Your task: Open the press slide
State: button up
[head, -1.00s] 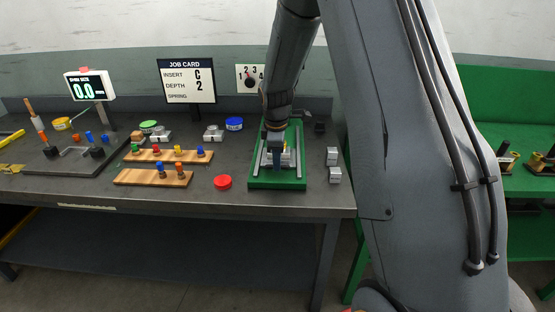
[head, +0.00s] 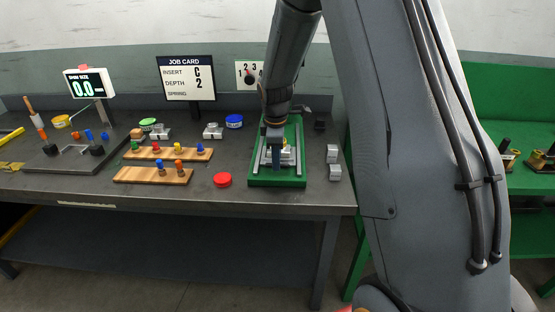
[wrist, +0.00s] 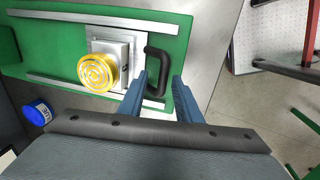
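The press slide (wrist: 110,50) is a pale metal block with a round ribbed yellow top (wrist: 98,70). It sits between two metal rails on the green press base (wrist: 45,38). A black U-shaped handle (wrist: 155,53) sticks out from the slide's side. My gripper (wrist: 161,78) is open, with one blue finger on each side of the handle in the wrist view. I cannot tell whether either finger touches it. In the head view my gripper (head: 276,163) hangs over the green base (head: 256,179) and hides much of the slide.
A red lid (head: 222,180) lies left of the press. Two grey blocks (head: 333,154) stand to its right. Wooden racks (head: 130,175) with coloured pegs are further left. A job card (head: 187,80) reads insert C, depth 2. A blue-lidded tin (head: 234,122) is behind.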

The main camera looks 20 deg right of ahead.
notch_tip(320, 180, up, 7)
jog(key=s+b, duration=0.1)
jog(key=shift+s+a+b, duration=0.15)
jog(key=shift+a+b, duration=0.1)
jog(key=shift+b, duration=0.15)
